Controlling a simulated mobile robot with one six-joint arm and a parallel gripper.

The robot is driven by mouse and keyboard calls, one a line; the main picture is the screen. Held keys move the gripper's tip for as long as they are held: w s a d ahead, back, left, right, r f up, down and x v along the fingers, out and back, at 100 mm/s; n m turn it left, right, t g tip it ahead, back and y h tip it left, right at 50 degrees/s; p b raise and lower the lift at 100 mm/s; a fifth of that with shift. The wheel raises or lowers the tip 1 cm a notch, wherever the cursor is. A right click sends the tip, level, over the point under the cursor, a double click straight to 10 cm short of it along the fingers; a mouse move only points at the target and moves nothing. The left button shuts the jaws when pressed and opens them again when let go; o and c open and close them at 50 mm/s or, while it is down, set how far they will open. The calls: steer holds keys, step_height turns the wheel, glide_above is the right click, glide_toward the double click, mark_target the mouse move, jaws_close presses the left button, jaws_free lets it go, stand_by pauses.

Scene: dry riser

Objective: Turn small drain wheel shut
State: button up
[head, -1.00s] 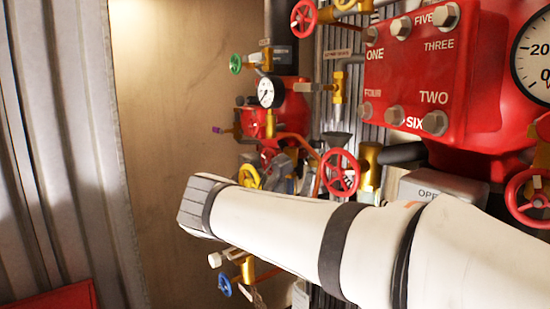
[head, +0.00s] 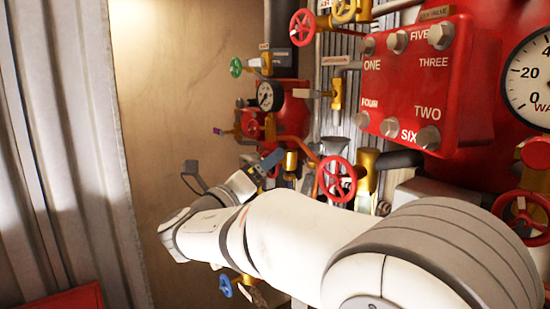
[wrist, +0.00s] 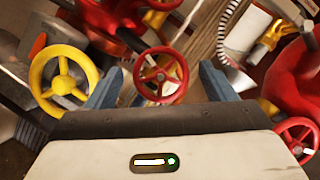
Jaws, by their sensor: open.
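No label in view tells which wheel is the small drain wheel. In the wrist view a small red wheel (wrist: 160,75) appears between the fingertips of my gripper (wrist: 160,85). My gripper is open and empty, and I cannot tell how far beyond the fingers that wheel lies. A yellow spoked wheel (wrist: 64,77) is just left of the left finger. Another red wheel (wrist: 296,138) is at the lower right. In the head view my gripper (head: 272,160) is small and partly hidden, close to the pipework. A blue wheel (head: 226,286) shows below my arm.
A larger red wheel (head: 337,179) stands right of my gripper, and another (head: 522,217) is at the far right. A green wheel (head: 236,67), a small gauge (head: 270,96) and a red bolted plate (head: 418,85) are above. Corrugated metal (head: 65,150) stands at left.

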steer(key=shift+x, duration=1)
steer(key=shift+c, duration=0.3)
steer(key=c, duration=0.9)
steer(key=shift+d+f, duration=0.1)
steer(key=shift+d, duration=0.05)
steer(key=shift+c, duration=0.2)
